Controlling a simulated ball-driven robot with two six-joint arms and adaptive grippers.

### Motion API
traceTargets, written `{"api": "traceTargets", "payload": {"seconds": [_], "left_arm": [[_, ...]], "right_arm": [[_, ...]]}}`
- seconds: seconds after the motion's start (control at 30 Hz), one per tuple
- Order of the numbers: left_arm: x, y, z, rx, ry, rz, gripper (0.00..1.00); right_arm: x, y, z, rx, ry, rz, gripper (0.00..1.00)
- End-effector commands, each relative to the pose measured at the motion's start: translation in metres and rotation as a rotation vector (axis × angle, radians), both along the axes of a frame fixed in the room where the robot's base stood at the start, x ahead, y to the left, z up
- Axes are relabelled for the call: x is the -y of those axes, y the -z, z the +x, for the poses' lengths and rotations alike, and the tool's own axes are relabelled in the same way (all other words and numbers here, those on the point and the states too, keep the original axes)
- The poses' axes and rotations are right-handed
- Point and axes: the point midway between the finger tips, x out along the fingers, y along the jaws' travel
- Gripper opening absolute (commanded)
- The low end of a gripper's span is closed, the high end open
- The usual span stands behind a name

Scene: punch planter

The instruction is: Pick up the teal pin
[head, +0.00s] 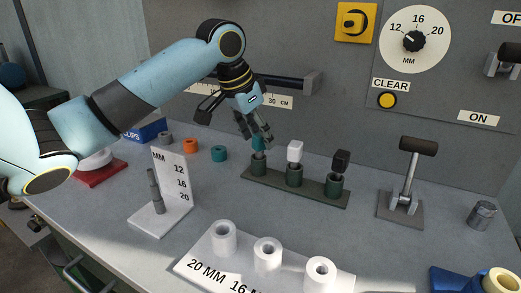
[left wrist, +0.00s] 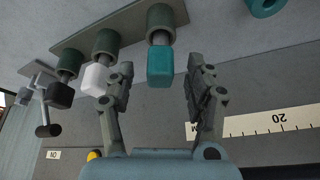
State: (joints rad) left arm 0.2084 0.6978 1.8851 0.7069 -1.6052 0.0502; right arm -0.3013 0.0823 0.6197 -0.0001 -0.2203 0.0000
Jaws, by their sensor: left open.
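The teal pin (head: 258,143) stands in the left socket of a dark green rack (head: 320,196) at the middle of the bench. In the left wrist view the teal pin (left wrist: 160,66) has a square teal head on a grey shaft. My left gripper (head: 256,132) is just above the pin in the head view. In the left wrist view its two fingers (left wrist: 160,85) are spread, one on each side of the teal head, with gaps visible. The fingers partly hide the pin in the head view. My right gripper is not in view.
A white pin (head: 295,152) and a black pin (head: 341,160) stand in the same rack, right of the teal one. A teal ring (head: 219,153) lies to the left. A wall rail with a ruler (head: 290,84) is behind. White cylinders (head: 267,252) stand in front.

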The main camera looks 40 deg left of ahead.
Motion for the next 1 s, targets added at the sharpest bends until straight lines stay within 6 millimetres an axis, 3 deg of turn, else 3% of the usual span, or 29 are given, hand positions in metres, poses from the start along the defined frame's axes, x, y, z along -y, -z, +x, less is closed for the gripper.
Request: {"api": "traceTargets", "payload": {"seconds": [0.13, 0.37, 0.8, 1.0], "left_arm": [[0.0006, 0.0161, 0.0064, 0.001, 0.0, 0.0, 0.54], [0.0002, 0.0174, 0.0074, 0.001, 0.0, 0.002, 0.54], [0.0003, 0.0173, 0.0072, 0.001, 0.0, 0.002, 0.0], [0.0002, 0.017, 0.0072, 0.001, 0.0, 0.002, 0.0]], "right_arm": [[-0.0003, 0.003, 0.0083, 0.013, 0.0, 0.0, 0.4], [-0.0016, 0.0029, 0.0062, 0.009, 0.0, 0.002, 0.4], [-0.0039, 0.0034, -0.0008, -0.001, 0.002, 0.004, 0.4], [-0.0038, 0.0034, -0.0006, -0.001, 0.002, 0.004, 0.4]]}}
